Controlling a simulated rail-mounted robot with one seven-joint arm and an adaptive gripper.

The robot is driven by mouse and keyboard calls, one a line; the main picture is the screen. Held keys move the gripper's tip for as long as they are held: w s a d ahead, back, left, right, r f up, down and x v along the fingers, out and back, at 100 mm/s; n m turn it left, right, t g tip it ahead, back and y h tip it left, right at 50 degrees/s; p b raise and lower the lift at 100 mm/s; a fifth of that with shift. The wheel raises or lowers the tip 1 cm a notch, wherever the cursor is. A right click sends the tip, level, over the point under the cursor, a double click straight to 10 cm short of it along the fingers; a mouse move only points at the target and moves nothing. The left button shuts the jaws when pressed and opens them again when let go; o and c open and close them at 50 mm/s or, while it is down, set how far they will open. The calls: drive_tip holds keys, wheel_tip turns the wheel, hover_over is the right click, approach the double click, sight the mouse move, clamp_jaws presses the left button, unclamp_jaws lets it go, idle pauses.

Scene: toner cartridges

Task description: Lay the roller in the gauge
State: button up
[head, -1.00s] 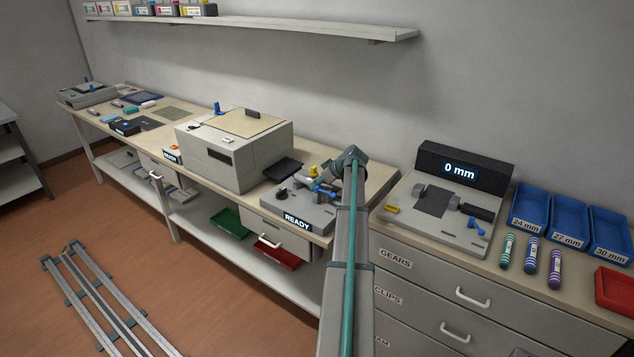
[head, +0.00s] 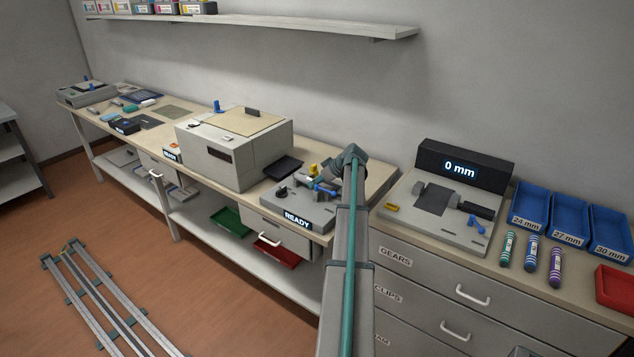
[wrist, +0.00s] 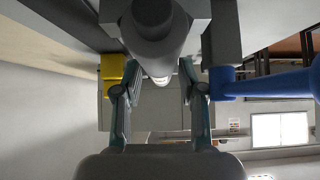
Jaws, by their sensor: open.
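The gauge (head: 408,213) is a grey fixture on the right bench, with a dark central plate and a black display (head: 463,168) reading "0 mm". I cannot tell which roller is meant. My gripper is at the READY fixture (head: 283,203), mostly hidden by my arm in the head view. In the wrist view my gripper (wrist: 160,112) is open, its fingers on either side of a dark grey cylinder (wrist: 154,40) with a pale end. I cannot tell whether they touch it.
The fixture's yellow part (wrist: 112,67) and blue handle (wrist: 265,84) are close beside my fingers. Blue bins (head: 529,204) marked 24, 27 and 30 mm are behind the rollers. A red tray (head: 613,289) sits at far right. A large box machine (head: 228,157) stands left of the fixture.

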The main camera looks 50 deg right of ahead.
drive_tip(key=shift+s+r+b, duration=0.3)
drive_tip(key=shift+s+r, duration=0.05)
drive_tip(key=shift+r, duration=0.05)
drive_tip(key=b+v, duration=0.2)
drive_tip(key=v, duration=0.9)
drive_tip(key=shift+r, duration=0.1)
